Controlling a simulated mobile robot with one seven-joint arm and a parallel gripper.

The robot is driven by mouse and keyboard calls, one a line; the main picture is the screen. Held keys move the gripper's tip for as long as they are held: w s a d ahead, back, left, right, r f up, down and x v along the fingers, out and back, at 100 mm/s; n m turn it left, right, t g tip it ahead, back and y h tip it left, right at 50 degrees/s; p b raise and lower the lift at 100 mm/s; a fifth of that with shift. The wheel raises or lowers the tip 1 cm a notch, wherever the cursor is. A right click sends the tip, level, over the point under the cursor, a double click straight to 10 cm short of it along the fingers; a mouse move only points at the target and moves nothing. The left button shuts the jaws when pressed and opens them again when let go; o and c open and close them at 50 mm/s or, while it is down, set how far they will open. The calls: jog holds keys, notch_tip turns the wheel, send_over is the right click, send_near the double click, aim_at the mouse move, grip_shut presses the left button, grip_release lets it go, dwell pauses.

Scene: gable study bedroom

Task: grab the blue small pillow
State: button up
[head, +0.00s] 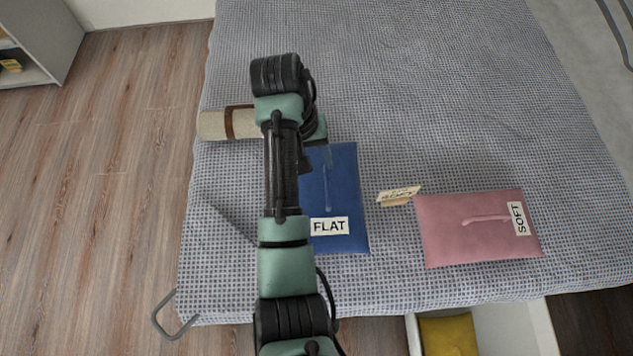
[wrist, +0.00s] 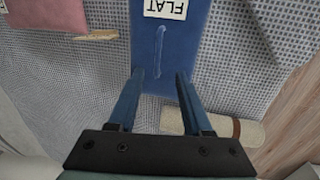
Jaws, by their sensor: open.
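The blue small pillow (head: 346,200) lies flat on the bed, with a white label reading FLAT and a raised seam or handle along its middle. My arm covers its left part in the head view. In the wrist view the pillow (wrist: 172,40) extends from the top edge down to between the fingers. My gripper (wrist: 160,75) is open, its two blue fingers apart near the pillow's end, with nothing held between them. Whether the fingers touch the pillow cannot be told. In the head view the fingers are mostly hidden behind my arm.
A pink pillow (head: 480,230) labelled SOFT lies to the right, with a small tan card (head: 398,195) between the pillows. A beige roll with a brown strap (head: 215,125) lies at the bed's left edge. An open drawer (head: 495,335) with a yellow item (head: 448,336) is below the bed.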

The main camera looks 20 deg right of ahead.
aim_at(327, 187)
jog(key=f+b, duration=0.1)
jog(key=f, duration=0.2)
jog(key=d+f+b, duration=0.1)
jog(key=f+b, duration=0.1)
jog(key=f, duration=0.2)
jog(key=s+d+f+b, duration=0.1)
jog(key=f, duration=0.3)
jog(key=shift+d+b, duration=0.2)
jog(key=shift+b, duration=0.15)
jog(key=shift+w+r, duration=0.1)
grip_shut()
dwell(0.8)
